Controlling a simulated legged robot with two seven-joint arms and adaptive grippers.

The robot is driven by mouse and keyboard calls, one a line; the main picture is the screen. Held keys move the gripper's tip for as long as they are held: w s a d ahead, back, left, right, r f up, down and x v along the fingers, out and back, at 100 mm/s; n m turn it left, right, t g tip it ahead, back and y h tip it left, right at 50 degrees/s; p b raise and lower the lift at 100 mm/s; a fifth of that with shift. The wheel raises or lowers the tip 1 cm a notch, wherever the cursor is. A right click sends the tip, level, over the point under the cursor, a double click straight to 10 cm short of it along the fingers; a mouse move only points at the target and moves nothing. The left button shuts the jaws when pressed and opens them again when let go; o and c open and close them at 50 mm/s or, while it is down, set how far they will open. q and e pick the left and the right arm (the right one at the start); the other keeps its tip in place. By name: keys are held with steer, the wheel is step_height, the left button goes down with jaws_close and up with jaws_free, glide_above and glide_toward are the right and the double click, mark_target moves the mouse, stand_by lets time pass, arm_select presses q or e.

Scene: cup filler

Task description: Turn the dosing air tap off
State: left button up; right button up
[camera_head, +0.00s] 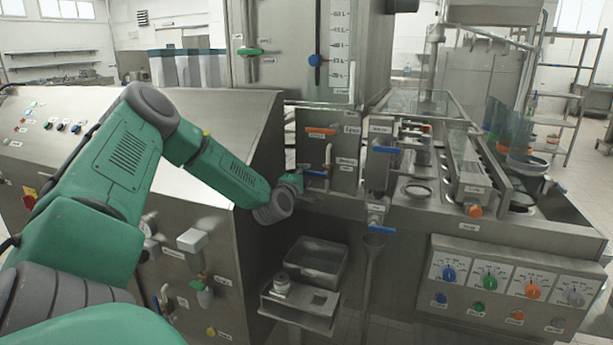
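Several taps show on the machine front, with labels too small to read, so I cannot tell which one is the dosing air tap. A blue tap handle (317,174) sits right beside my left gripper (298,180); I cannot tell whether they touch. An orange tap handle (320,131) lies level above it. Two more blue handles, an upper one (386,150) and a lower one (382,230), are to the right. My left gripper is small and partly hidden by its own wrist, so its fingers do not show clearly. My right gripper is not in view.
A green handle (250,51) and a tank with a blue knob (315,60) stand above. A metal tray (316,262) is below my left wrist. A dial panel (507,282) is at right. A sloping steel cabinet (235,130) stands behind my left arm.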

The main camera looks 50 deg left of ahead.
arm_select(q)
steer(key=shift+w+r, duration=0.15)
steer(key=shift+d, duration=0.15)
steer(key=v, duration=1.2)
steer(key=shift+f, duration=0.2)
